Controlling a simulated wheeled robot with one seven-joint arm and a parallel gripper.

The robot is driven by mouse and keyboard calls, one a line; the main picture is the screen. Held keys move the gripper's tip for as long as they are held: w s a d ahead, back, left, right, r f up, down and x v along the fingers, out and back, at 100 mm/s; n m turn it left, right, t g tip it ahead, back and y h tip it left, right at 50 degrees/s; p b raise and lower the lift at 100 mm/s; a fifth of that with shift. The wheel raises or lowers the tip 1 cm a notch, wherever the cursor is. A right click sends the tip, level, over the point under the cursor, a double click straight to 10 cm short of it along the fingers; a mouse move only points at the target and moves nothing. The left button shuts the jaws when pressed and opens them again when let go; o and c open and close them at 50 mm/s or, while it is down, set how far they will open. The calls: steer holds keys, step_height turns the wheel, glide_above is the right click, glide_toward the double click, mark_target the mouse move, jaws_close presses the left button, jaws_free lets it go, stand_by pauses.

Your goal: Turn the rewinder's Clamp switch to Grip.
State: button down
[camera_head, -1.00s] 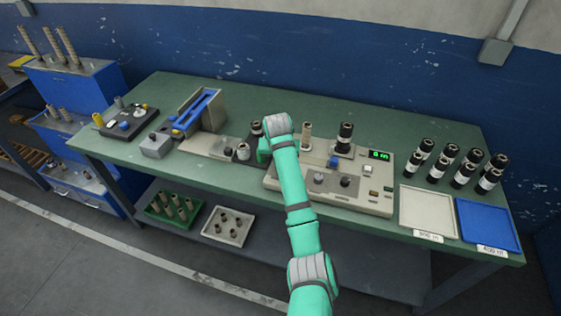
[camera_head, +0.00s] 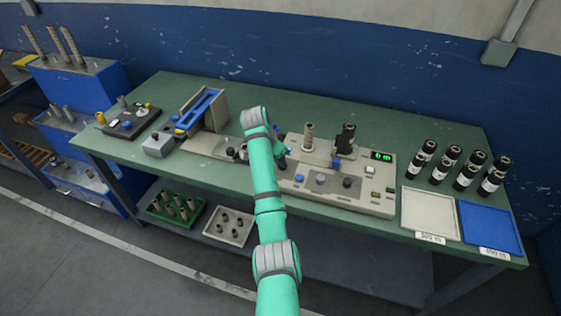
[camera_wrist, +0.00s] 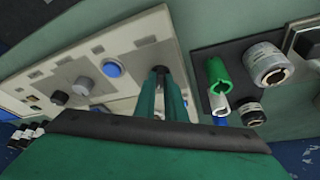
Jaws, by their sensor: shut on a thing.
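The rewinder (camera_head: 335,199) is a beige console on the green bench, with a blue button (camera_head: 299,178), a grey knob (camera_head: 320,180) and a black knob (camera_head: 347,182) on its front panel. In the wrist view my gripper (camera_wrist: 160,72) points down at the panel (camera_wrist: 130,43), beside the blue button (camera_wrist: 113,68). Its fingers are shut on a small dark part there, which sits where the Clamp switch would be. The fingers cover most of it, so its setting and labels cannot be read. In the head view my arm hides this spot.
A tan core (camera_head: 309,137) and a black roll (camera_head: 344,140) stand on the rewinder, near a green display (camera_head: 383,156). Left of it in the wrist view is none, but a dark plate (camera_wrist: 240,60) with green and metal cylinders lies right. Trays (camera_head: 430,215) and several black rolls stand right.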

steer(key=shift+a, duration=0.15)
stand_by(0.4)
steer(key=c, duration=1.8)
jaws_free()
steer(key=shift+r, duration=0.1)
steer(key=v, duration=1)
steer(key=shift+r, duration=0.35)
steer(key=shift+a, duration=0.1)
